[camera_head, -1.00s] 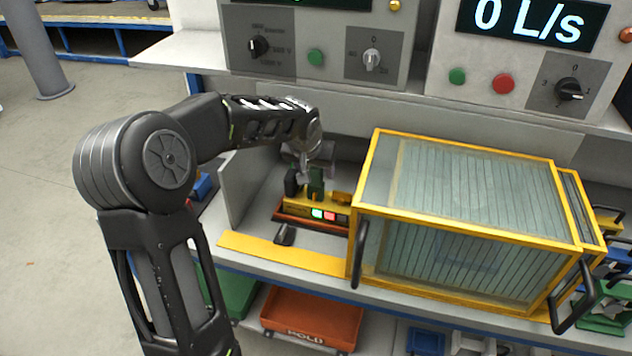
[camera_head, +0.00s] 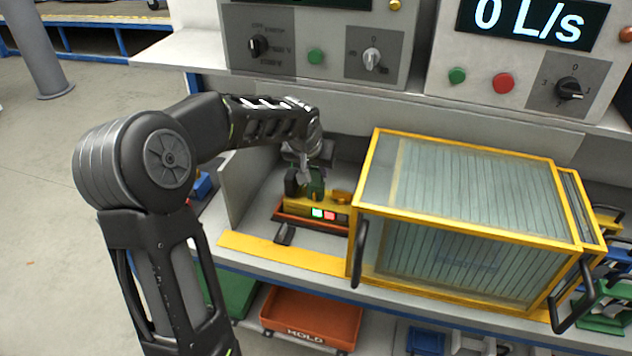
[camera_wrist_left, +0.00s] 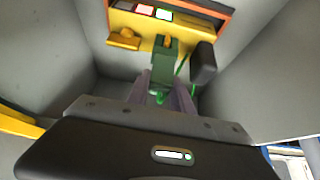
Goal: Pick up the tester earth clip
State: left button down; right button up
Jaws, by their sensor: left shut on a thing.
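The tester earth clip, a small green piece (camera_head: 316,184), stands at the yellow tester (camera_head: 303,207) inside the bay left of the glazed yellow cage. The green clip also shows in the left wrist view (camera_wrist_left: 163,66), between the two grey fingers of my left gripper (camera_wrist_left: 163,92). My left gripper (camera_head: 305,174) reaches in from above and is shut on the clip. A black clip-like piece (camera_wrist_left: 203,62) stands beside it in the wrist view. The tester shows a green and a red light. My right gripper is not in view.
The yellow-framed cage (camera_head: 460,215) with black handles stands close on the right. A grey partition (camera_head: 240,186) bounds the bay on the left. Control panels (camera_head: 312,45) stand behind. A red bin (camera_head: 310,318) and a green bin (camera_head: 232,290) sit below the bench.

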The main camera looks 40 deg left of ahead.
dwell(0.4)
pick_arm(q)
notch_tip(320, 180, up, 10)
jog(key=shift+r+b, duration=0.1)
jog(key=shift+b, duration=0.2)
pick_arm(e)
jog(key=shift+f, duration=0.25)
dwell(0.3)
